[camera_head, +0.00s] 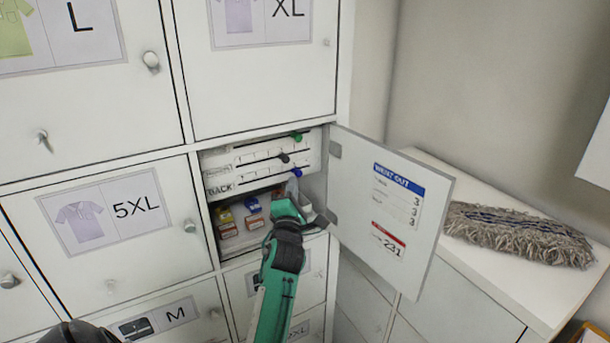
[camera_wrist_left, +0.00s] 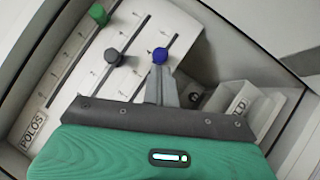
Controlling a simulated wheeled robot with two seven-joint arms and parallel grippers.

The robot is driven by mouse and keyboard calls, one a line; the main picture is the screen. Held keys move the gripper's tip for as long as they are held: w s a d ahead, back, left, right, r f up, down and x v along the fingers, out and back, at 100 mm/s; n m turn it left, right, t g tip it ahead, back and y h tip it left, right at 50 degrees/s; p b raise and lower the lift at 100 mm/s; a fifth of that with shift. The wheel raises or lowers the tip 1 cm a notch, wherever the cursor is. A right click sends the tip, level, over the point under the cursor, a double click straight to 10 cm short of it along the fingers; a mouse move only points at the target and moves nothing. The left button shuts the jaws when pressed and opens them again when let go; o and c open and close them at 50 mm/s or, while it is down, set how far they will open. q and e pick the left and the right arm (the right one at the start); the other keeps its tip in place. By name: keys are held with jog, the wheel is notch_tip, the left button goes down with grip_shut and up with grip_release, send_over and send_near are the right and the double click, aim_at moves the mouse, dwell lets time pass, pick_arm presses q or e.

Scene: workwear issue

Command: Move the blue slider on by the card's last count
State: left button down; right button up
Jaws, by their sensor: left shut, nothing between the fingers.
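The blue slider (camera_head: 297,172) is the lowest of three knobs on the white scale panel (camera_head: 222,189) inside the open locker, at the right part of its slot. In the left wrist view the blue slider (camera_wrist_left: 160,55) is right at the tip of my left gripper (camera_wrist_left: 161,76). The gripper is shut and empty; I cannot tell whether it touches the knob. In the head view my left gripper (camera_head: 292,188) reaches in from below. The card (camera_head: 398,196) on the open door is headed "WENT OUT"; its last count looks like 3.
A green slider (camera_head: 297,137) and a dark grey slider (camera_head: 284,157) sit on the slots above. Small boxes (camera_head: 228,229) stand in the compartment below the panel. The open door (camera_head: 350,170) stands to the right of my arm. A mop head (camera_head: 520,235) lies on the white cabinet.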

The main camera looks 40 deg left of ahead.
pick_arm(q)
jog(key=shift+w+a, duration=0.15)
jog(key=shift+a, duration=0.05)
jog(key=shift+s+r, duration=0.1)
jog(key=shift+s, duration=0.1)
jog(key=w+b, duration=0.1)
jog(key=w+d+b, duration=0.1)
jog(key=w+b, duration=0.1)
jog(key=w, duration=0.1)
jog(key=shift+w+d, duration=0.1)
jog(key=shift+d, duration=0.3)
jog(key=shift+r, duration=0.1)
pick_arm(e)
jog(key=shift+w+f, duration=0.2)
jog(key=shift+f, duration=1.05)
